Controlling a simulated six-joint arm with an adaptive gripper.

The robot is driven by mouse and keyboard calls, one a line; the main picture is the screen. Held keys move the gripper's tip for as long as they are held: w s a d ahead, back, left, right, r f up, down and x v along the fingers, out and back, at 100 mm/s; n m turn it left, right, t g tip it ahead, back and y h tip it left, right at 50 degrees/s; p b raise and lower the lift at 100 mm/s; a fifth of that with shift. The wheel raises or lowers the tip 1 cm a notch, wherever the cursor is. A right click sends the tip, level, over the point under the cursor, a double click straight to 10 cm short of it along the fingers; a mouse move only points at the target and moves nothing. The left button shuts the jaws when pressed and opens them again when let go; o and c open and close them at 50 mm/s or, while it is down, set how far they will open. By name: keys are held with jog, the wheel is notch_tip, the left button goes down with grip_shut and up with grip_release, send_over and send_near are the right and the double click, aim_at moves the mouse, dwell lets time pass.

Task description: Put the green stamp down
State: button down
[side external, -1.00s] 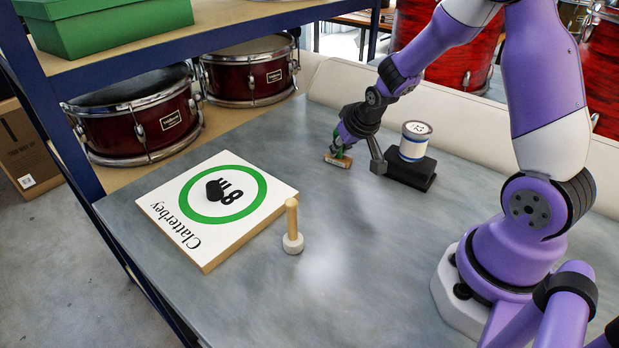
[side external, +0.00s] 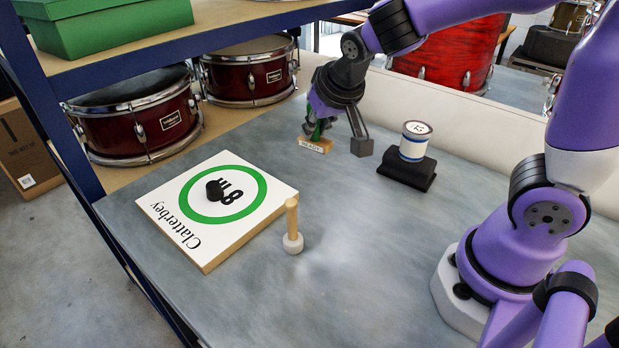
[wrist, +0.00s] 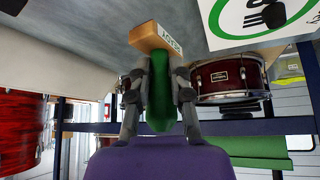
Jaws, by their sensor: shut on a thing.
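The green stamp has a green handle (wrist: 160,95) and a pale wooden block (side external: 315,146) marked READY. My gripper (side external: 318,128) is shut on the handle. In the wrist view, both fingers of my gripper (wrist: 160,98) press on the handle's sides, and the wooden block (wrist: 157,37) sticks out past the fingertips. In the side view the block appears to be a little above the grey bench (side external: 350,250), near its back edge. The block's underside is hidden in the side view.
A white-and-blue tin (side external: 415,141) stands on a black block (side external: 405,174) right of my gripper. A white board with a green ring (side external: 172,218) lies at left, beside an upright wooden-handled beater (side external: 292,228). Drums (side external: 137,122) stand behind the blue rail. The bench's middle is clear.

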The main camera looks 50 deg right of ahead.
jog(key=r, duration=0.5)
jog(key=shift+a+r, duration=0.25)
jog(key=s+a+n+g+y, duration=0.1)
jog(key=s+a+n+y, duration=0.25)
jog(key=a+n, duration=0.3)
jog(key=s+a+f+n+g+y, duration=0.1)
jog(key=s+a+n+y, duration=0.1)
jog(key=s+a+n, duration=0.4)
jog(key=s+a+n+g+y, duration=0.1)
jog(key=s+a+n+y, duration=0.2)
jog(key=a, duration=0.5)
jog(key=s+a+n+g, duration=0.4)
jog(key=s+n+g, duration=0.1)
jog(key=s+n, duration=0.45)
jog(key=shift+y, duration=0.25)
jog(key=w+d+f, duration=0.1)
jog(key=w+f, duration=0.2)
jog(key=w+d+f, duration=0.1)
jog(key=w+f, duration=0.3)
jog(key=w+d+f, duration=0.1)
jog(key=w+f, duration=0.3)
jog(key=shift+f, duration=0.1)
jog(key=shift+d+f, duration=0.1)
jog(key=shift+f, duration=1.85)
